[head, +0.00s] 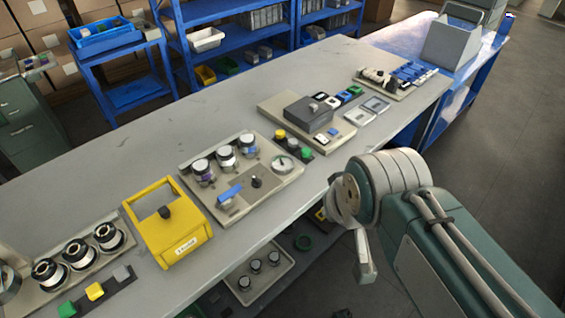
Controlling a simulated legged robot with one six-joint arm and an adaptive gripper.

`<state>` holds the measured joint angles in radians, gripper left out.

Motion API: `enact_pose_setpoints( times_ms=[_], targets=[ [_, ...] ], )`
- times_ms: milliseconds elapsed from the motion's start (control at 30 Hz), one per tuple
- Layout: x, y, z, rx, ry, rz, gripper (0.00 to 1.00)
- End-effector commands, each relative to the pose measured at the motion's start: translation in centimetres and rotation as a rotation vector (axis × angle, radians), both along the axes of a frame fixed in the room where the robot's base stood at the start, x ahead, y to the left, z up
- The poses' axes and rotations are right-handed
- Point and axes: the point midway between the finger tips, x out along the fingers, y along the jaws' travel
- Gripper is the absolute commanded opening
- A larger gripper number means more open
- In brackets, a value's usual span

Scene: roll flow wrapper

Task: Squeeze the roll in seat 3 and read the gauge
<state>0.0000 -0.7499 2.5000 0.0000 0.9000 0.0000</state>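A beige panel (262,200) on the grey bench carries a row of three upright rolls: one at the left (203,171), one in the middle (227,158) and one at the right (248,147). I cannot read any seat numbers, so I cannot tell which is seat 3. A round dial gauge (283,164) sits at the panel's right side; its reading is too small to make out. A blue lever (229,193) and a dark knob (257,182) are in front. My gripper (365,268) hangs beyond the bench's front edge, right of the panel and apart from it; its finger opening is hidden.
A yellow box (167,235) stands left of the panel. A dark box (306,113) and small buttons (294,144) lie to the right. A lower tray (262,290) holds more rolls. The bench's back half (140,140) is clear.

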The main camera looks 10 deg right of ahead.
Motion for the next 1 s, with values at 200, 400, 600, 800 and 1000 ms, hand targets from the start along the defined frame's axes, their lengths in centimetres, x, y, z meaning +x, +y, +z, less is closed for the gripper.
enact_pose_setpoints(
  times_ms=[200,400,600,800,1000],
  targets=[
    [0.0,0.0,0.0,0.0,0.0,0.0,0.0],
    [0.0,0.0,0.0,0.0,0.0,0.0,0.0],
    [0.3,0.3,-0.9,0.047,0.066,-0.044,0.0],
    [1.0,1.3,-3.3,0.197,0.268,-0.194,0.0],
    [1.7,2.6,-5.6,0.346,0.488,-0.367,0.0]
  ],
)
